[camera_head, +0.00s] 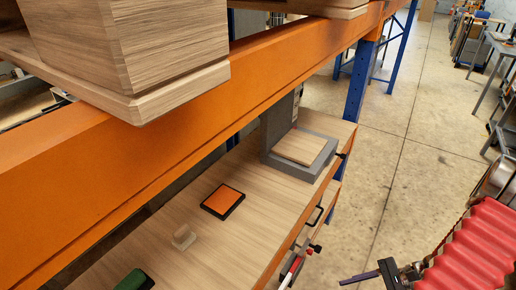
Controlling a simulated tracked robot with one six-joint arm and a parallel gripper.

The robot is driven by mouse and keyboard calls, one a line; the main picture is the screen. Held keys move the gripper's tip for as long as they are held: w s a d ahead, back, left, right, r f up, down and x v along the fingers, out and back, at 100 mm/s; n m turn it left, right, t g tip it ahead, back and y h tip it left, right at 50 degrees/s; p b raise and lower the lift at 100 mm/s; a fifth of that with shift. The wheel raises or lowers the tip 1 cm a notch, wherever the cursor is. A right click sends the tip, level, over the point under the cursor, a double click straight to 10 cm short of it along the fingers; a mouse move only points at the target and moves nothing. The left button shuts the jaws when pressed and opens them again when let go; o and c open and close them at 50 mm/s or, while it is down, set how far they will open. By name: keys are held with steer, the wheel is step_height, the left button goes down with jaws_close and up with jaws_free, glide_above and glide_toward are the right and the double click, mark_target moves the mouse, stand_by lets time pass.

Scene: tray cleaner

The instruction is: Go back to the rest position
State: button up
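My gripper (369,277) shows at the bottom right, dark and partly cut off by the frame edge. One thin dark finger points left over the floor, and I cannot make out a gap between two fingers. It is apart from the shelf and nothing shows held in it. My red ribbed arm cover (471,252) is beside it.
A grey device with a wooden plate (300,147) stands at the shelf's far end. An orange beam (185,125) crosses above the shelf, with a wooden box (125,50) over it. Blue posts (359,80) support the rack. Concrete floor (425,130) is open on the right, with tables (500,43) beyond.

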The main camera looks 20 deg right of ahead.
steer(key=w+a+r+n+g+h, duration=0.2)
steer(key=a+r+n+h, duration=0.3)
steer(key=r, duration=0.5)
steer(key=w+a+r+n+g+h, duration=0.1)
steer(key=w+a+r+n+h, duration=0.2)
steer(key=r+n+h, duration=0.55)
steer(key=a+r+n+t+y, duration=0.2)
steer(key=a+r+n+t, duration=0.3)
steer(key=a+r, duration=0.8)
step_height(320, 180, up, 2)
steer(key=shift+s+a+r, duration=0.1)
steer(key=shift+s+a, duration=0.1)
steer(key=shift+a, duration=0.2)
steer(key=shift+n, duration=0.25)
stand_by(1.2)
